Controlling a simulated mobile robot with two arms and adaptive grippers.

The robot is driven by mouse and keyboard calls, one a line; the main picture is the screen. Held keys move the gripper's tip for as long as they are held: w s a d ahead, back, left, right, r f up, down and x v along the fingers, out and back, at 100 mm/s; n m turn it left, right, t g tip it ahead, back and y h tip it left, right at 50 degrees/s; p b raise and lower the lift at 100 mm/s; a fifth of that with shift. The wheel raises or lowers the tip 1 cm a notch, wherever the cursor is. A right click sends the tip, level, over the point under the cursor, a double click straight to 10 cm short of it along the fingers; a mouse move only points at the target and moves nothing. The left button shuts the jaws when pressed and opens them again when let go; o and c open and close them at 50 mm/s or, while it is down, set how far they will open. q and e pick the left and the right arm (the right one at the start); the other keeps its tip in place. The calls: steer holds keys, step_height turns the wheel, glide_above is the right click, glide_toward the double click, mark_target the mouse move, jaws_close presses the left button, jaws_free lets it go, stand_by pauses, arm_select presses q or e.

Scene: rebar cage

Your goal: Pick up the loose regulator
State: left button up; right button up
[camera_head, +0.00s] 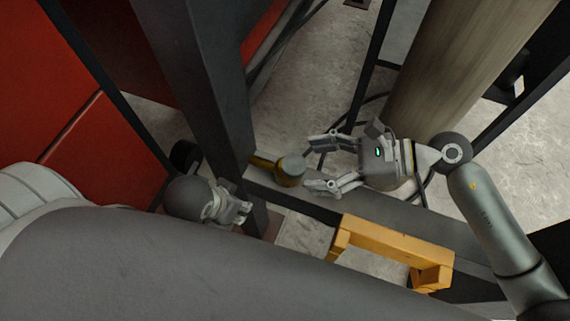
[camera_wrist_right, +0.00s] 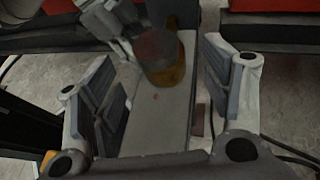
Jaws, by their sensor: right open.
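The loose regulator (camera_head: 291,168) is a short yellow-brown cylinder with a grey round top and a yellow stem. It rests on a dark grey beam (camera_head: 330,199) beside a thick dark post. My right gripper (camera_head: 314,165) is open, its fingers pointing left at the regulator with a small gap. In the right wrist view the regulator (camera_wrist_right: 161,58) lies ahead, between the lines of the two open fingers (camera_wrist_right: 160,78). My left gripper (camera_head: 232,211) is at the post's left side, partly hidden; its jaw opening is unclear.
The dark post (camera_head: 200,75) rises left of the regulator. A thick round column (camera_head: 465,65) stands behind my right arm. Black cables (camera_head: 348,128) hang near the right gripper. Red panels (camera_head: 105,150) are at left.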

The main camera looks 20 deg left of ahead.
mark_target(291, 165)
steer(key=x, duration=0.6)
jaws_close()
steer(key=shift+r, duration=0.25)
stand_by(0.4)
